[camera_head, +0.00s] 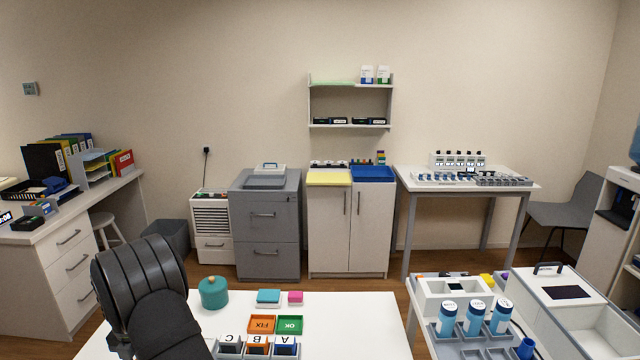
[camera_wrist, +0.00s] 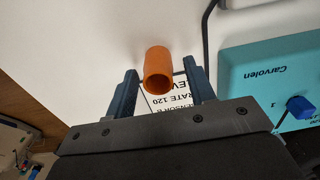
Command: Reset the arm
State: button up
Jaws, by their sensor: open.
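My gripper (camera_wrist: 161,72) shows in the wrist view with its two dark fingers spread apart. An orange hollow tube (camera_wrist: 158,72) is between the fingertips, with a gap on each side, so the fingers do not appear to grip it. A white label with black print is partly hidden behind the tube and the fingers. In the head view my dark arm fills the lower left, over the white table (camera_head: 365,320); the gripper itself cannot be made out there.
A teal device marked Carvolen (camera_wrist: 265,75) with a blue knob (camera_wrist: 301,107) lies right of the gripper, beside a dark cable. Blue-labelled bottles (camera_head: 473,318) stand at right.

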notch_tip(320, 180, up, 13)
notch_tip(320, 180, down, 13)
jog(key=shift+r, duration=0.15)
notch_tip(320, 180, up, 5)
jog(key=shift+w+f, duration=0.1)
jog(key=shift+f, duration=0.05)
jog(key=w+d+r+m, duration=0.1)
jog(key=w+d+r, duration=0.2)
jog(key=d, duration=0.7)
jog(key=w+d+r+m, duration=0.2)
jog(key=w+d+r, duration=0.15)
jog(key=d, duration=0.65)
jog(key=w+d+r+m, duration=0.15)
jog(key=w+d, duration=0.25)
jog(key=d, duration=0.6)
jog(key=s+d+r+m, duration=0.2)
jog(key=d+m, duration=0.1)
jog(key=d, duration=1.4)
jog(key=s+d+r+m, duration=0.2)
jog(key=d+m, duration=0.2)
jog(key=d, duration=1.3)
jog(key=shift+d, duration=0.4)
